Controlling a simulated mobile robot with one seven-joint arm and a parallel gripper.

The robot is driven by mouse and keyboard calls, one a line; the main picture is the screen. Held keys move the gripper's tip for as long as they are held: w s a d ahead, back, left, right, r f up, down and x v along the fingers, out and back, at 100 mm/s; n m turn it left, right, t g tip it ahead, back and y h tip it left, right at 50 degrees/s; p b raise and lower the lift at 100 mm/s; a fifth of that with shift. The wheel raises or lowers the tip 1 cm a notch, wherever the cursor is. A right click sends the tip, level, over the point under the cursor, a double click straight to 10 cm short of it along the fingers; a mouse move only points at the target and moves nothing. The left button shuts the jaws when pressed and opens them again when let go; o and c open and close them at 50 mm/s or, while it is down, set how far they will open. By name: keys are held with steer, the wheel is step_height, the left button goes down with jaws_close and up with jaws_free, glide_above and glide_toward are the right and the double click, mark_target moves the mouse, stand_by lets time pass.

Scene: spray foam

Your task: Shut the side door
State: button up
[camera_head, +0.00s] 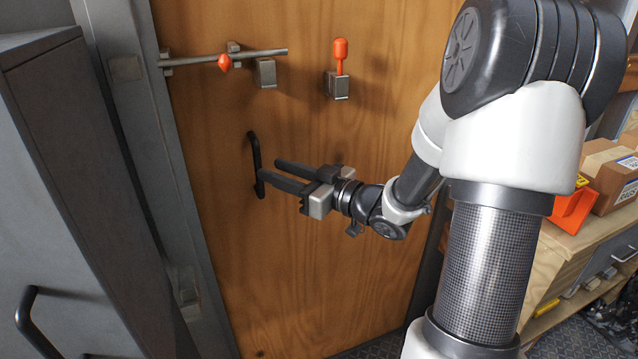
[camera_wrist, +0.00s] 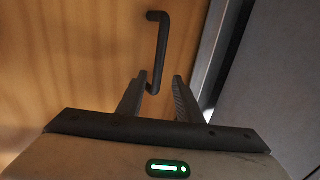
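The side door is a wooden panel (camera_head: 300,260) in a grey metal frame, and it fills much of the head view. In the wrist view the door (camera_wrist: 70,60) fills the left and middle. A black bar handle (camera_head: 254,160) is fixed upright on the door's left part. My gripper (camera_head: 270,169) reaches in from the right, with its two fingers spread apart at the handle. In the wrist view, the lower end of the handle (camera_wrist: 157,50) shows between the open fingertips (camera_wrist: 159,78), nearer the left finger. I cannot tell whether either finger touches it.
A metal sliding bolt (camera_head: 250,54) with a red knob and a red-handled latch (camera_head: 340,68) sit above the handle. A grey cabinet or door panel (camera_head: 75,190) stands at the left. A wooden workbench (camera_head: 590,235) with a cardboard box (camera_head: 606,172) is at the right.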

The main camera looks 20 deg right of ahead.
steer(key=p+v, duration=0.1)
steer(key=v, duration=1.1)
